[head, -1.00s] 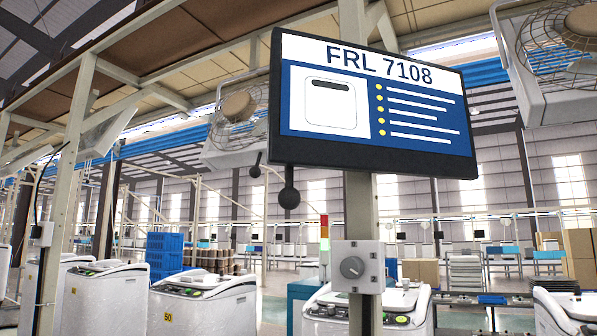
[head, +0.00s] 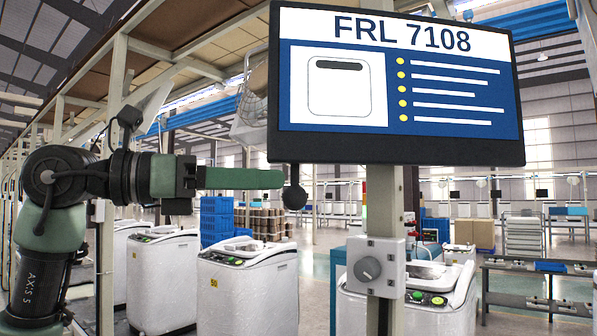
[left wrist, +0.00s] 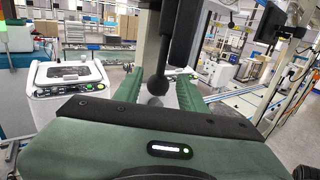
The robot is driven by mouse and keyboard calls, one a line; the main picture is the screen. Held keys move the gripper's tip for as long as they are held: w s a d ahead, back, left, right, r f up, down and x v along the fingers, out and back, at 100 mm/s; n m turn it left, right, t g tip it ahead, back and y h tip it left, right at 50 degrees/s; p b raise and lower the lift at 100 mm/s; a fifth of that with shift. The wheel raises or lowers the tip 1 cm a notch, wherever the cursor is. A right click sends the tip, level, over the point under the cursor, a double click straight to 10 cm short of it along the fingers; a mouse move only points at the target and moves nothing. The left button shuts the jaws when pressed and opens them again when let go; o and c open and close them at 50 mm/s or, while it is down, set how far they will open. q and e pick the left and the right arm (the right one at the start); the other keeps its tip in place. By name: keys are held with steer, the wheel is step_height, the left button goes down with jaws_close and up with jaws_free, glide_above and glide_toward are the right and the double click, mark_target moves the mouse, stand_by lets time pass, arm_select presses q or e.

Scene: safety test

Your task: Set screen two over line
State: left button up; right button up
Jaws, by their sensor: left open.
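A black-framed screen (head: 395,85) reading "FRL 7108" is on a pale post (head: 384,230). A black ball handle (head: 295,198) hangs on a short stem below the screen's lower left corner. My left gripper (head: 281,179) reaches in level from the left, its green fingertips close beside the stem, just above the ball. In the left wrist view, the two green fingers of my left gripper (left wrist: 156,90) are spread apart, with the black ball handle (left wrist: 157,83) seen between them. I cannot tell whether they touch it. My right gripper is in neither view.
A grey box with a round knob (head: 370,269) is on the post below the screen. White washing machines (head: 248,290) stand in a row behind. Blue crates (head: 215,221) and a metal rack (head: 525,300) stand farther back. An upright beam (head: 118,150) is near my arm.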

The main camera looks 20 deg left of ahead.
mark_target(296, 185)
arm_select(q)
steer(key=p+x, duration=0.1)
steer(key=x, duration=0.3)
steer(key=shift+d+r, duration=0.15)
steer(key=shift+w+d+p, duration=0.35)
steer(key=shift+d+p, duration=0.05)
steer(key=shift+d, duration=0.05)
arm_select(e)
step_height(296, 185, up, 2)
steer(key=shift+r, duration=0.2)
arm_select(q)
jaws_close()
steer(key=shift+f, duration=0.2)
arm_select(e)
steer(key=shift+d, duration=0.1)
